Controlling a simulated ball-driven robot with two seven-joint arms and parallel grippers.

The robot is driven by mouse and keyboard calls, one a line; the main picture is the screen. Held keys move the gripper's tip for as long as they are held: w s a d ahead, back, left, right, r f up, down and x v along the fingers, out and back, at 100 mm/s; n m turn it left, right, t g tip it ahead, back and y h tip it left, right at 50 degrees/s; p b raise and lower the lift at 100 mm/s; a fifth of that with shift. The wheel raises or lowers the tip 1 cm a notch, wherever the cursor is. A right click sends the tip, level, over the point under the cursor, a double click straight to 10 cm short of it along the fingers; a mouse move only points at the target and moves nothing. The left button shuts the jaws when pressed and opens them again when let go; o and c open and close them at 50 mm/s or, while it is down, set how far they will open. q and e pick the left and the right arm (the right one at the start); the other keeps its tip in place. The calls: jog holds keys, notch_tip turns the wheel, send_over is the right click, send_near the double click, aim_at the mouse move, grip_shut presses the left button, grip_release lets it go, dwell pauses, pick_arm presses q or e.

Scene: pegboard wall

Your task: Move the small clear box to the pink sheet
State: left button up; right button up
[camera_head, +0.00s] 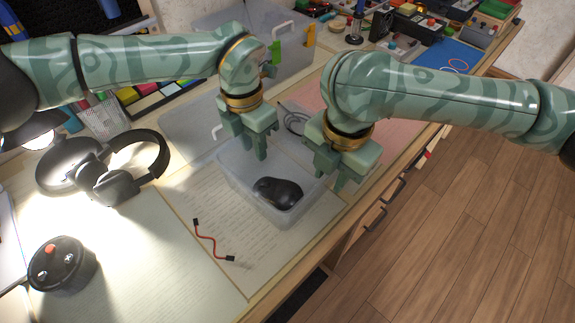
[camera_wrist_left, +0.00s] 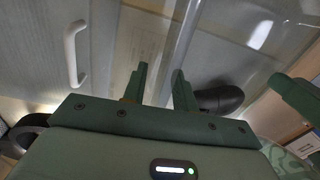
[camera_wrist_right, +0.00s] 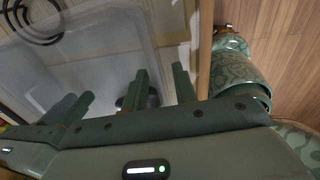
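The small clear box (camera_head: 232,181) stands on a written paper sheet in the head view, with a black computer mouse (camera_head: 278,191) inside. My left gripper (camera_head: 256,150) points down at its far left rim; its fingers are apart, one on each side of a wall edge in the left wrist view (camera_wrist_left: 160,78). My right gripper (camera_head: 335,182) is at the box's right side; its fingers are apart, with the box edge between them in the right wrist view (camera_wrist_right: 160,80). The pink sheet (camera_head: 308,92) lies behind the box, partly hidden by my right arm.
A coiled dark cable (camera_head: 294,121) lies by the pink sheet. A large clear bin (camera_head: 285,50) stands behind. A grey translucent lid (camera_head: 185,130) with a white handle lies left of the sheet. Headphones (camera_head: 150,150), a red cable (camera_head: 207,240) and a round red-button device (camera_head: 62,265) are nearby.

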pick_arm(q)
grip_shut()
pick_arm(e)
grip_shut()
